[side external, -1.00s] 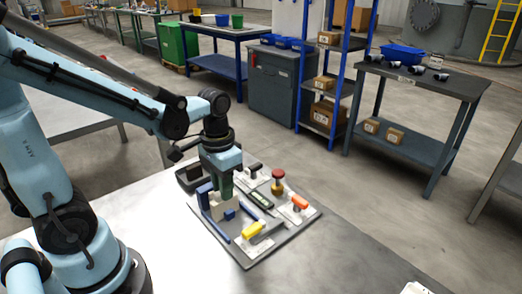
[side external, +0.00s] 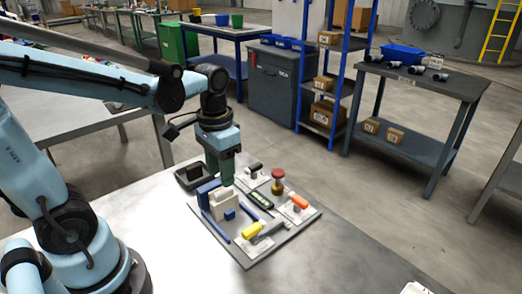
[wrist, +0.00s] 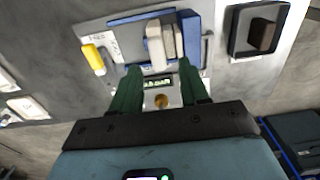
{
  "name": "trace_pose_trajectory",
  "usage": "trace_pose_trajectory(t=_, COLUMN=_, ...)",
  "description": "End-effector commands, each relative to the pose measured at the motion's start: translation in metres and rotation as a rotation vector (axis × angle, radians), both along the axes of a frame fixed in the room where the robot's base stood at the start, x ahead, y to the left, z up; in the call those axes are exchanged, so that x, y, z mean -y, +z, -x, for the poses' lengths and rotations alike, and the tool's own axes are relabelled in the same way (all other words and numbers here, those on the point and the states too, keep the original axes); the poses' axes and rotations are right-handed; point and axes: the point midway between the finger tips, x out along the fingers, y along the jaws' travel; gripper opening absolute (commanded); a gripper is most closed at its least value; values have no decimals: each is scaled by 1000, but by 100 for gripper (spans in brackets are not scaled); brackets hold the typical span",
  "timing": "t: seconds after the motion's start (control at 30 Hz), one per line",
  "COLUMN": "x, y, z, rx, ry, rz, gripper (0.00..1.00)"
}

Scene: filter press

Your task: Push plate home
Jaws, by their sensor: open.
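The press stands on a grey base board (side external: 252,255). Pale beige plates (side external: 224,203) stand upright between blue rails, close to an upright blue end plate (side external: 207,190). The wrist view shows the beige plates (wrist: 155,46) and the blue end plate (wrist: 190,36) just beyond my fingertips, with narrow gaps between some plates. My gripper (side external: 227,182) is above the press, with its green fingers pointing down. In the wrist view my gripper (wrist: 159,66) is open and empty, its fingers spread apart. I cannot tell whether a finger touches a plate.
The board also carries a yellow handle (side external: 251,229), an orange handle (side external: 299,201), a red button (side external: 278,174), a black handle (side external: 255,167) and a small display (side external: 261,200). A dark tray (wrist: 233,45) holding a dark block (wrist: 262,34) lies beside the board.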

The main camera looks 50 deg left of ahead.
Motion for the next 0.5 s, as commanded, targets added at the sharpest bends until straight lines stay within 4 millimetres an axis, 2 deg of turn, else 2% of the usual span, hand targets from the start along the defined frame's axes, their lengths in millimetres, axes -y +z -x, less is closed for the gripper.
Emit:
trace_pose_trajectory(t=0.3, x=0, y=47, z=0, rx=0, ry=0, rz=-1, gripper=45)
trace_pose_trajectory(t=0.5, x=0, y=68, z=0, rx=0, ry=1, rz=-1, gripper=45)
